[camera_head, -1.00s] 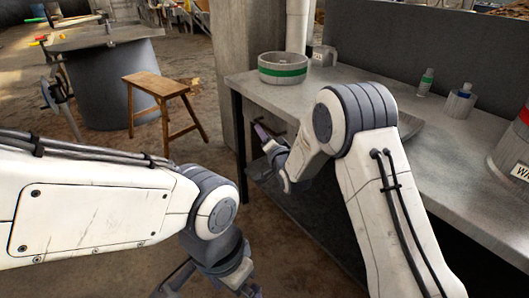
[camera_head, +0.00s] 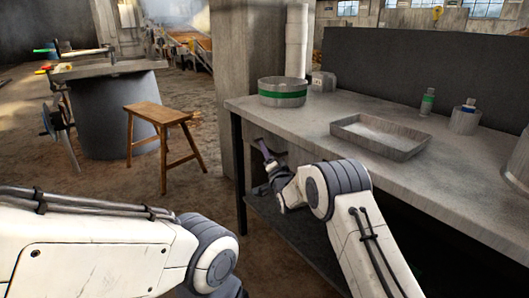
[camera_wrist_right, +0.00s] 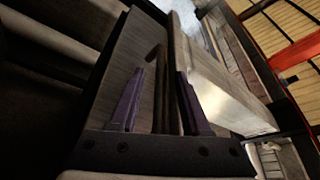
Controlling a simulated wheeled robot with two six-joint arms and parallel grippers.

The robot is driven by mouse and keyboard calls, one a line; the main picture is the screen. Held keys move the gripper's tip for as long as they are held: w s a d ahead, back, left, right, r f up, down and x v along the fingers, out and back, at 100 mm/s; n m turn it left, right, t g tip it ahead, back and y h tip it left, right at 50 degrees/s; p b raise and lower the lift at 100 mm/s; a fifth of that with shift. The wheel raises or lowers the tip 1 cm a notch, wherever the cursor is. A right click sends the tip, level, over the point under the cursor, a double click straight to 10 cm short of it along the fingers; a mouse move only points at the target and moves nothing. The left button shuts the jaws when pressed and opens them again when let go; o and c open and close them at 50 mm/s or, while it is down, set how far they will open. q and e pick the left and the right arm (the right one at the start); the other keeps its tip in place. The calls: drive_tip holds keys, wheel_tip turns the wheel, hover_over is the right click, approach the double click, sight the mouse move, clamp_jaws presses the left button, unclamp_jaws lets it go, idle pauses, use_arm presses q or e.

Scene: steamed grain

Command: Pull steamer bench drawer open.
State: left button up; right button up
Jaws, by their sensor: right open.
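The steamer bench (camera_head: 290,118) is a grey bench on the right of the head view. Its drawer sits under the near left end of the top, and its grey front (camera_wrist_right: 118,62) fills the middle of the right wrist view. My right gripper (camera_head: 265,153) is at this front, below the top's edge. Its purple fingers (camera_wrist_right: 160,78) are apart in the wrist view. A dark handle bar (camera_wrist_right: 162,95) shows between them; whether a finger touches it I cannot tell. The drawer looks shut. My left gripper is out of view, below the head picture.
A wooden stool (camera_head: 158,115) and a drum table (camera_head: 115,110) stand left. The floor between stool and bench is clear.

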drive_tip(key=shift+x, duration=0.8)
clamp_jaws()
drive_tip(key=shift+d, duration=0.1)
idle(0.9)
